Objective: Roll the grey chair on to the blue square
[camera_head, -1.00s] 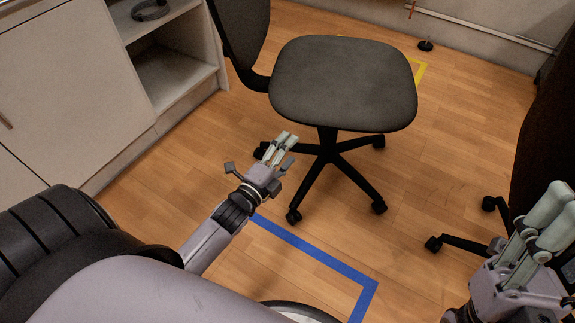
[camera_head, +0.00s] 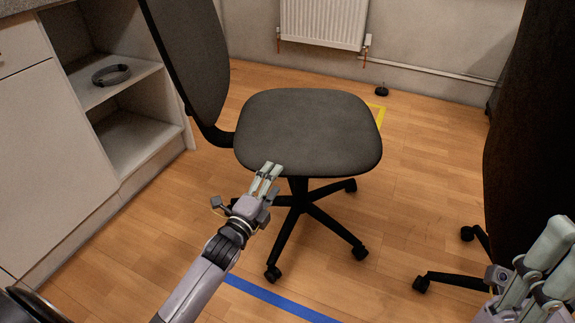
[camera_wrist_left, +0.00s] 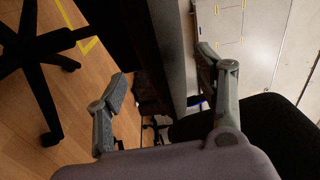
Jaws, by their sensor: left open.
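The grey chair (camera_head: 308,135) stands upright on its castors in the middle of the head view, its backrest (camera_head: 190,65) to the left. Part of the blue square's tape (camera_head: 275,297) shows in front of the chair, at the bottom; the rest is out of frame. My left gripper (camera_head: 267,178) is open, its fingertips overlapping the seat's near edge; I cannot tell whether they touch it.
A second, dark chair (camera_head: 515,150) stands at the right, its castors (camera_head: 422,284) reaching toward the grey chair. A cabinet (camera_head: 60,150) with open shelves lines the left. Yellow tape (camera_head: 381,113) lies behind the grey chair, with a radiator (camera_head: 323,22) on the wall. Floor between the chairs is clear.

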